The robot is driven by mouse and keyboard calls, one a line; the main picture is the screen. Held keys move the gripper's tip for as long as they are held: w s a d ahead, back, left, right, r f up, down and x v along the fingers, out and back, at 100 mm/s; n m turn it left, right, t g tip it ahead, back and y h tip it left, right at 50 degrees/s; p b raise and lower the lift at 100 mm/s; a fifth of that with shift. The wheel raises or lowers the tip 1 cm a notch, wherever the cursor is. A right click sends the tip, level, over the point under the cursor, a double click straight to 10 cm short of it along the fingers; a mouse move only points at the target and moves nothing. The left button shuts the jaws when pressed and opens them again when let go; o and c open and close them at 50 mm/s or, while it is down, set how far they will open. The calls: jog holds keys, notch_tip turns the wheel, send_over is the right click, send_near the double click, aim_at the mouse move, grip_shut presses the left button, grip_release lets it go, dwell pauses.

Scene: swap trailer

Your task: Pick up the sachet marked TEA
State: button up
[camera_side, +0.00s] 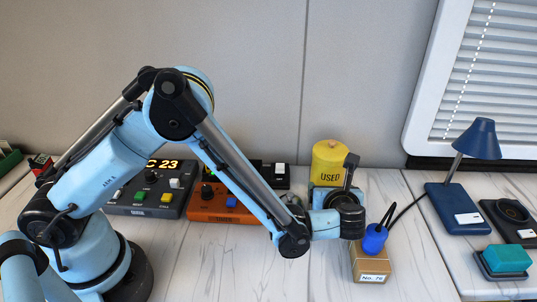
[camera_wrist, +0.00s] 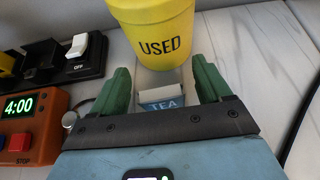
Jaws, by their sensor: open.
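The sachet marked TEA (camera_wrist: 160,102) is a small white and blue packet in the wrist view, between my fingers, with its lower part hidden by the gripper body. My gripper (camera_wrist: 161,65) is open, one green finger on each side of the sachet. Gaps show between the fingers and the sachet, and I see no contact. In the side view I cannot make out the sachet or the fingertips; my wrist hides that area.
A yellow canister marked USED (camera_wrist: 155,35) stands just beyond the sachet. Left are an orange timer (camera_wrist: 33,128) and a switch block (camera_wrist: 83,55). In the side view, a box labelled No. 76 (camera_side: 370,263), a blue lamp (camera_side: 455,205) and a teal block (camera_side: 507,258) stand right.

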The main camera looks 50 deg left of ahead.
jog(key=shift+a, duration=0.1)
jog(key=c, duration=1)
jog(key=shift+r, duration=0.1)
